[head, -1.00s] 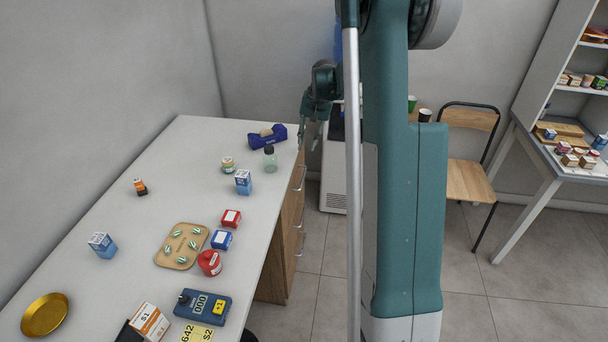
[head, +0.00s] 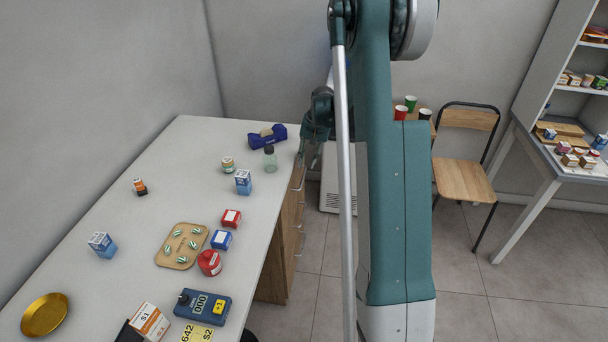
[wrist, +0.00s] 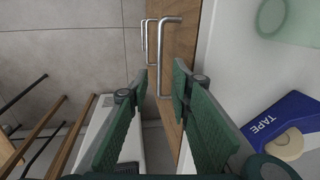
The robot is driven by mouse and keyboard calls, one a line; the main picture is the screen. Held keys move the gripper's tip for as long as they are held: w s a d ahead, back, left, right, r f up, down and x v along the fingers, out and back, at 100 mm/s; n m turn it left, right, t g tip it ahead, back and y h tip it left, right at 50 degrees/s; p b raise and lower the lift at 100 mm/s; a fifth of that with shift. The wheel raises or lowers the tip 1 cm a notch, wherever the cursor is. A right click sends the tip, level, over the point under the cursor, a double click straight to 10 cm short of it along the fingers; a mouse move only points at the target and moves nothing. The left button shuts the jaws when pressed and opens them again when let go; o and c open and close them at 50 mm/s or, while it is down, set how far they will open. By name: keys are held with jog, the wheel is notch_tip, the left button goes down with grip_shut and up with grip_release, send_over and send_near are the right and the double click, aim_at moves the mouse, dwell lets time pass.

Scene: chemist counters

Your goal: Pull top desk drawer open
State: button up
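The wooden desk drawer front (head: 293,200) is under the white counter's right end and looks closed. Its top metal bar handle (head: 301,172) shows in the head view and, nearest the camera, in the wrist view (wrist: 161,60). My gripper (head: 308,158) is at the counter's edge, just above the top handle. In the wrist view my gripper (wrist: 160,88) is open, its two green fingers apart. The near end of the top handle appears between the fingertips. I cannot tell whether either finger touches it.
On the white counter (head: 205,165), a blue tape dispenser (head: 268,138) and a greenish bottle (head: 270,160) stand close to my gripper. More drawer handles lie below. A white unit (head: 330,185) and a wooden chair (head: 465,180) stand beyond.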

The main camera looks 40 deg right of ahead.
aim_at(303, 177)
jog(key=shift+w+a+f+b, duration=0.15)
jog(key=shift+f+b, duration=0.1)
jog(key=shift+f, duration=0.95)
jog(key=shift+w+a+f+b, duration=0.15)
jog(key=shift+a+f+b, duration=0.05)
jog(key=shift+f, duration=1.05)
jog(key=shift+w+a+f+b, duration=0.15)
jog(key=shift+f+b, duration=0.1)
jog(key=shift+f, duration=0.95)
grip_shut()
